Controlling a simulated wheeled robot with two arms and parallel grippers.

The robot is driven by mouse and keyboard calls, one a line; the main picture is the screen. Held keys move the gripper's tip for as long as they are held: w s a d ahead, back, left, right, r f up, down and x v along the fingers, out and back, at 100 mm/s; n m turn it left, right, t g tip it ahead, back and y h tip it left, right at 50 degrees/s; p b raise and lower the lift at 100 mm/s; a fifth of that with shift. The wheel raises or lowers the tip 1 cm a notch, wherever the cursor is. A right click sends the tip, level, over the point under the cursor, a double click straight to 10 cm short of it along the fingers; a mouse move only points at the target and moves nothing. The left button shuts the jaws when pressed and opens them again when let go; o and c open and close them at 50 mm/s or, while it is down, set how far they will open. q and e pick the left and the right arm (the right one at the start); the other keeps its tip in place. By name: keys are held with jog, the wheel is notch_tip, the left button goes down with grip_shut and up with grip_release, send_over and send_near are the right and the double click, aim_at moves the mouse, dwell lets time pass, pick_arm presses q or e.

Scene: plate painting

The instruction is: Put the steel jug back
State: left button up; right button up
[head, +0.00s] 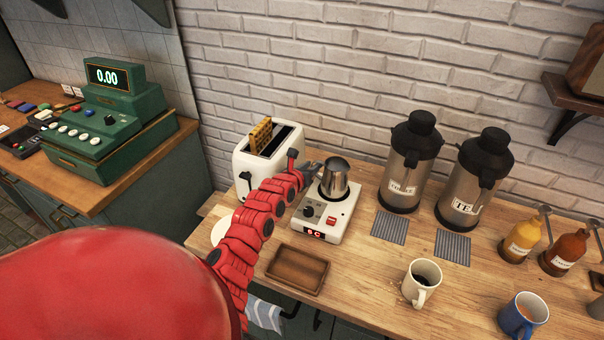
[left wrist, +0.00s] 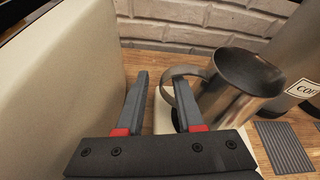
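The steel jug (head: 335,178) stands upright on the white electric plate (head: 329,222), at the middle of the wooden counter. In the left wrist view the jug (left wrist: 237,88) is on the right, with its handle towards my gripper. My left gripper (head: 308,168) is just left of the jug in the head view. In the left wrist view my left gripper (left wrist: 160,90) is open, its two dark fingers apart. The handle overlaps the right finger; I cannot tell whether they touch. My right gripper is out of view.
A white toaster (head: 252,168) with a waffle stands close left of my left gripper. Two flasks (head: 409,165) stand to the right, behind grey mats (head: 389,228). A wooden tray (head: 297,268) and a white mug (head: 421,283) are in front.

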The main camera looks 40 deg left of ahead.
pick_arm(q)
jog(key=v, duration=0.9)
jog(key=shift+s, duration=0.2)
jog(key=shift+r, duration=0.2)
